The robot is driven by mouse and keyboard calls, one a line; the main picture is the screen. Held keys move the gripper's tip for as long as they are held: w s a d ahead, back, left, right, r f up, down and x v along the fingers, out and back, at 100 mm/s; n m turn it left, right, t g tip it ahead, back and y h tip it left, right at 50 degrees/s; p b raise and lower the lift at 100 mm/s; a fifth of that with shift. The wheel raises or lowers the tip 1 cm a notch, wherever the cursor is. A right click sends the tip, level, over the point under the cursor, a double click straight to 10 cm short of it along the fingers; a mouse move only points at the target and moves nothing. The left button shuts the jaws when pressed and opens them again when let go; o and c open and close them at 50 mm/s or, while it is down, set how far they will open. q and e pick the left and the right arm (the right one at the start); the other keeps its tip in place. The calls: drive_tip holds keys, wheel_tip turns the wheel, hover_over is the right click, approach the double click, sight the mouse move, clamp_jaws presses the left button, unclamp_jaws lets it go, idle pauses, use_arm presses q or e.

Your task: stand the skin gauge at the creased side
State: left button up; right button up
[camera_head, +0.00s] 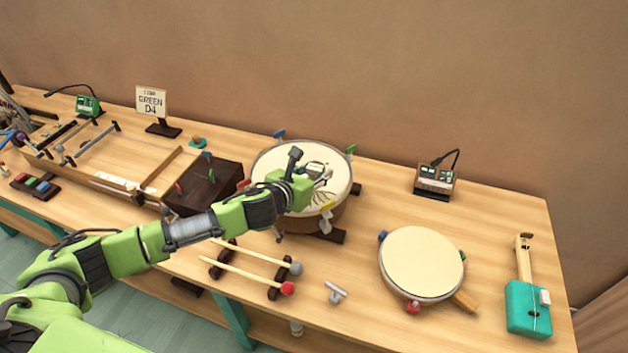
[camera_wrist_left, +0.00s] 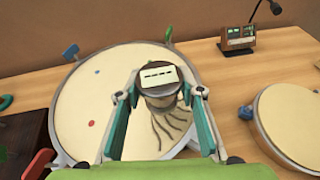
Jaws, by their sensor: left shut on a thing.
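The skin gauge (camera_wrist_left: 160,90) is a small dark cylinder with a pale marked face. My left gripper (camera_wrist_left: 160,100) is shut on it, with a green finger at each side. In the head view my left gripper (camera_head: 308,178) is over the big round drum (camera_head: 275,168), and the gauge is partly hidden by it. The drum's cream skin has dark branching creases (camera_wrist_left: 172,128) on one side, just below and beside the gauge in the wrist view. I cannot tell whether the gauge touches the skin. My right gripper is not in view.
Colored pegs ring the drum. A smaller drum (camera_head: 422,262) and a teal stringed box (camera_head: 528,308) stand to the right. Two mallets (camera_head: 245,268) lie in front, beside a small grey T-shaped tool (camera_head: 335,291). A dark box (camera_head: 205,187) stands left of the drum.

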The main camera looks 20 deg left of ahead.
use_arm(q)
drive_tip(key=shift+w+a+f, duration=0.1)
drive_tip(key=shift+w+f, duration=0.1)
drive_tip(key=shift+w+a+f, duration=0.1)
drive_tip(key=shift+a+f, duration=0.05)
drive_tip(key=shift+f, duration=1.75)
drive_tip(key=o, duration=1.4)
drive_tip(key=shift+c, duration=0.2)
drive_tip(key=shift+r, duration=0.25)
drive_tip(key=shift+s+a, duration=0.1)
drive_tip(key=shift+s, duration=0.2)
drive_tip(key=v, duration=1.1)
drive_tip(key=shift+s+b, duration=0.2)
drive_tip(key=shift+b, duration=0.15)
